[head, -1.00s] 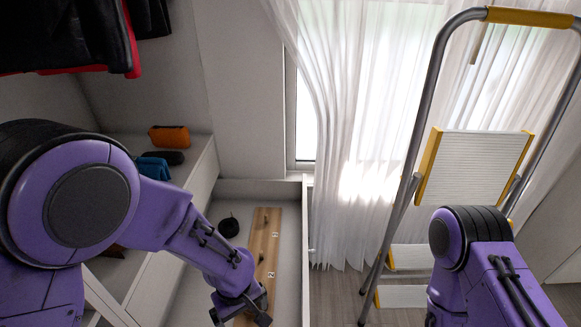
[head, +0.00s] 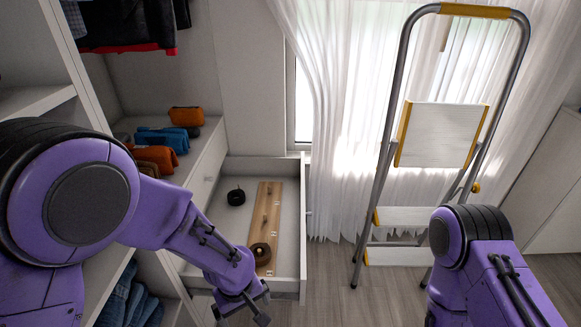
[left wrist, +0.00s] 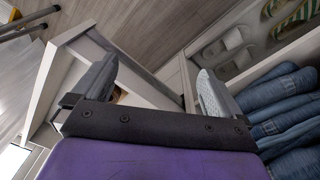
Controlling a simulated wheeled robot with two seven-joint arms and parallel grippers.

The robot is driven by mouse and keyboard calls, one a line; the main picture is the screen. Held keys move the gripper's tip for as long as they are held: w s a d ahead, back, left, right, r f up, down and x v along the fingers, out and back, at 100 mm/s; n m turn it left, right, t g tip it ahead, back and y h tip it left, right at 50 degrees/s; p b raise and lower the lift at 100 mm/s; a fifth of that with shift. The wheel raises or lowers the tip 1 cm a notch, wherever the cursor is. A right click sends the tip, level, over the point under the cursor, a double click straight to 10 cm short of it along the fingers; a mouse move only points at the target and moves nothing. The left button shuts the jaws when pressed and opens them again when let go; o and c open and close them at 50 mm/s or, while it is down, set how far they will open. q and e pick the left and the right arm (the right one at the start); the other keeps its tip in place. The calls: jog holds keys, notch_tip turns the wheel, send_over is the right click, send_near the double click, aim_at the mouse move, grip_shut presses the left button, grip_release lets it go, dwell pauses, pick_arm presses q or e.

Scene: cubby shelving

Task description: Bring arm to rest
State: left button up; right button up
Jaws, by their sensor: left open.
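My left arm comes in from the left in the head view, bent and reaching down over the shelving. My left gripper (head: 244,310) is at the lower middle, in front of the open drawer's near corner. In the left wrist view its two fingers (left wrist: 152,92) stand wide apart with nothing held between them. My right arm's purple links (head: 480,262) show at the lower right, but its gripper is out of view.
An open drawer (head: 290,283) holds a wooden board (head: 266,215), a black roll (head: 236,197) and a brown roll (head: 261,253). Folded jeans (left wrist: 285,100) lie on a shelf close to the left gripper. A stepladder (head: 386,150) stands right of centre. Floor (head: 325,270) between is clear.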

pick_arm(q)
jog(key=w+a+m+t+h, duration=0.1)
jog(key=w+a+m+t, duration=0.1)
jog(key=w+t, duration=0.3)
jog(key=s+a+f+n+t+y+p, duration=0.1)
jog(key=s+a+f+y+p, duration=0.2)
jog(key=a, duration=0.5)
jog(key=s+a+f+g+p, duration=0.1)
jog(key=s+a, duration=0.2)
jog(key=s, duration=0.3)
jog(key=s+a+f+n+g+y+p, duration=0.1)
jog(key=s+a+f, duration=0.1)
jog(key=s, duration=0.5)
jog(key=s+a+f+g+p, duration=0.1)
jog(key=s+a, duration=0.3)
jog(key=s, duration=0.3)
jog(key=shift+a+f+y, duration=0.25)
jog(key=shift+f+y, duration=0.05)
jog(key=shift+f, duration=0.1)
pick_arm(e)
jog(key=r, duration=0.6)
jog(key=shift+w, duration=0.25)
